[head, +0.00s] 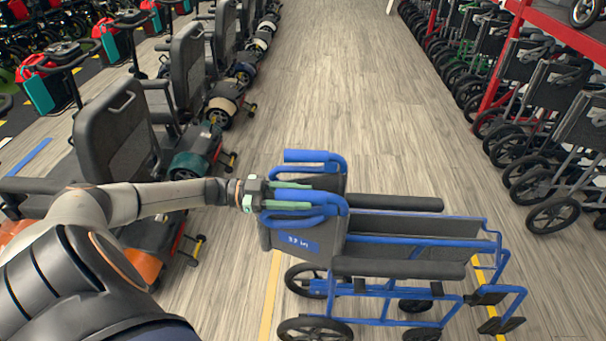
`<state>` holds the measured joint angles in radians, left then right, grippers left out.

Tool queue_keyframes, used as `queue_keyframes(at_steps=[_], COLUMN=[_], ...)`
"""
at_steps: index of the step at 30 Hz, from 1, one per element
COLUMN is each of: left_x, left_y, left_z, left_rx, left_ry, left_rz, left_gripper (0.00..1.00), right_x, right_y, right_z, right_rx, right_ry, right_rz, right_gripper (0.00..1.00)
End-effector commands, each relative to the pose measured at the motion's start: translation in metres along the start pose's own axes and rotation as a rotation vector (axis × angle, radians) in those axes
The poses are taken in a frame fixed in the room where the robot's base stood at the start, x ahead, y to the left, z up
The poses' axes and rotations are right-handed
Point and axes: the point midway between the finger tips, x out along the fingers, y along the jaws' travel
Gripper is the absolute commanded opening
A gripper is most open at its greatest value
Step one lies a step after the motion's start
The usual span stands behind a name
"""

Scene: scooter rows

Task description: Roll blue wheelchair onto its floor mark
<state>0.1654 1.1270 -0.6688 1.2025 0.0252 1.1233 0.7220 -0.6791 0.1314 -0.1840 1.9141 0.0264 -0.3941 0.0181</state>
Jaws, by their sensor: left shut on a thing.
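The blue wheelchair (408,244) stands in the lower middle of the head view, side-on, with its backrest to the left and its footrests to the right. It has blue tubes, dark armrests and a label on its back. My left gripper (290,196) is shut on a blue push handle at the top of the backrest. Yellow floor lines (271,295) show on the floor beside and behind the wheelchair's wheels; the wheelchair covers part of them. I cannot tell whether they form its floor mark. My right gripper is not in view.
A row of mobility scooters (190,75) lines the left side, close to my left arm. Folded dark wheelchairs (555,105) stand along a red rack (503,60) on the right. The wood-look aisle (335,70) beyond the wheelchair is clear.

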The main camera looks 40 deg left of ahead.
Motion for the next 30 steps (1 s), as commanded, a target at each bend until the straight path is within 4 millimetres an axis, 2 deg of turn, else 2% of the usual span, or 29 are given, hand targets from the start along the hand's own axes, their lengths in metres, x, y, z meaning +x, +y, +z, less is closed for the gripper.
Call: queue_keyframes(at_steps=[5,6,12,13,23,26,30], left_x=[0.0,0.0,0.0,0.0,-0.005,-0.018,-0.048], left_y=[0.0,0.0,0.0,0.0,0.0,0.0,0.0], left_z=[0.0,0.0,0.0,0.0,0.001,0.002,0.004], left_rx=[0.001,0.001,0.0,0.0,0.0,-0.001,-0.002], left_ry=[0.001,0.001,0.0,0.0,-0.003,-0.005,-0.008], left_rz=[0.0,0.0,0.0,0.0,0.0,0.0,-0.001], left_gripper=[0.0,0.47,0.69,0.72,0.72,0.72,0.72], right_x=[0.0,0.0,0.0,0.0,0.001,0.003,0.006], right_y=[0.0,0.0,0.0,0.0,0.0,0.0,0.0], right_z=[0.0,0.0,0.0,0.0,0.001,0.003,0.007], right_rx=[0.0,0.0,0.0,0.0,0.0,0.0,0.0], right_ry=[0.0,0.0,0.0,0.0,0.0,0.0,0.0], right_rz=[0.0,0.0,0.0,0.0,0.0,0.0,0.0], right_gripper=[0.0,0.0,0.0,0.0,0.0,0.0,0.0])
